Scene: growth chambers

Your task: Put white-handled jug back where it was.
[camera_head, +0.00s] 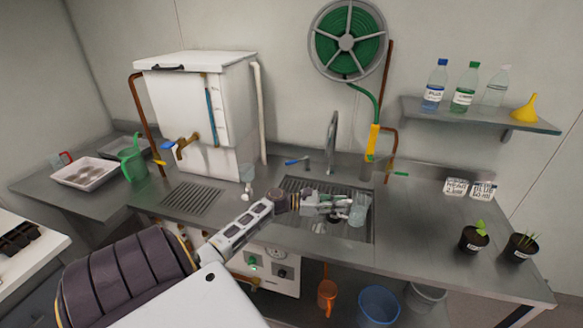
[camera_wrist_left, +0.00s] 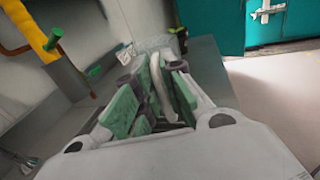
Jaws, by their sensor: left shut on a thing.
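The clear white-handled jug (camera_head: 359,211) is at the right part of the sink, held by my left gripper (camera_head: 342,207). In the left wrist view, its curved white handle (camera_wrist_left: 164,92) stands between the green finger pads of the gripper (camera_wrist_left: 158,95), and the clear body (camera_wrist_left: 160,47) is partly hidden behind the fingers. The gripper is shut on the handle. The jug looks roughly upright over the sink (camera_head: 290,222); I cannot tell whether it touches anything below. My right gripper is not in view.
A faucet (camera_head: 332,142) rises behind the sink.

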